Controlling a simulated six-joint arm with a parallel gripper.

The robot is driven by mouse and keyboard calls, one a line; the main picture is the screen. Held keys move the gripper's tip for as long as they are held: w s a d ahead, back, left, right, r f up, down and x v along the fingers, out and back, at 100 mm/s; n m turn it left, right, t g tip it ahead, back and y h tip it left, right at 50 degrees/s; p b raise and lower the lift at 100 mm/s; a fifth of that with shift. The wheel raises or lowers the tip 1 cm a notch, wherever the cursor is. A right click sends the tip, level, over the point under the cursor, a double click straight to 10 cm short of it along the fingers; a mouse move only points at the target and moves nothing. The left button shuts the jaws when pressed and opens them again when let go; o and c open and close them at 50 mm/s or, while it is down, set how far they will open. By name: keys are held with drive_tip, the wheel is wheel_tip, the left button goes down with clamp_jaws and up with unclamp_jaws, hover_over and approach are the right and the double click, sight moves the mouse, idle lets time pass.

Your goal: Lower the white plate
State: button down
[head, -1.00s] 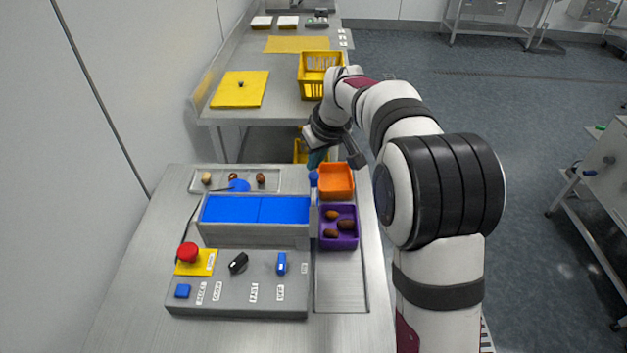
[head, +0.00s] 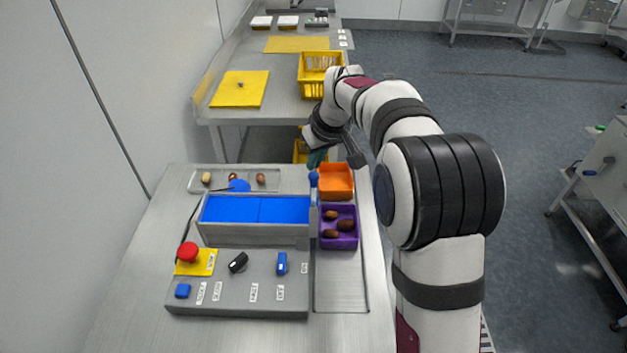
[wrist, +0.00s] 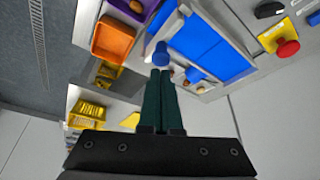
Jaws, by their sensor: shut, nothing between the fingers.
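A pale upright plate (head: 314,213) stands at the right end of the blue belt (head: 255,209). A blue knob (head: 313,179) shows at its far end, and it also shows in the wrist view (wrist: 161,54). My gripper (head: 315,164) is just beyond and above the knob, pointing down. In the wrist view my dark green fingers (wrist: 160,74) are together and empty, with their tips right at the knob. I cannot tell whether they touch it. Much of the plate is hard to make out in the wrist view.
An orange tray (head: 337,181) and a purple tray (head: 339,242) with several dates stand right of the belt. A control panel with a red button (head: 187,252) and switches is in front. A yellow basket (head: 320,75) stands on the table behind.

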sight(316, 177)
drive_tip(key=shift+f, duration=0.1)
idle(0.3)
drive_tip(key=shift+f, duration=2.65)
drive_tip(key=shift+r, duration=3.5)
drive_tip(key=s+d+r+m+g, duration=0.1)
drive_tip(key=s+d+m, duration=0.2)
drive_tip(key=s, duration=0.8)
drive_tip(key=s+d+r+m+g, duration=0.1)
drive_tip(key=s+d+r+m, duration=0.2)
drive_tip(key=s, duration=0.9)
drive_tip(key=s+f+m+g, duration=0.1)
drive_tip(key=s+f+m, duration=0.1)
drive_tip(key=s, duration=0.6)
drive_tip(key=s+d+f+m+g, duration=0.1)
drive_tip(key=s+f+m, duration=0.2)
drive_tip(key=s, duration=0.5)
drive_tip(key=shift+s+f+m, duration=0.3)
drive_tip(key=shift+s+f, duration=0.1)
drive_tip(key=shift+f, duration=0.1)
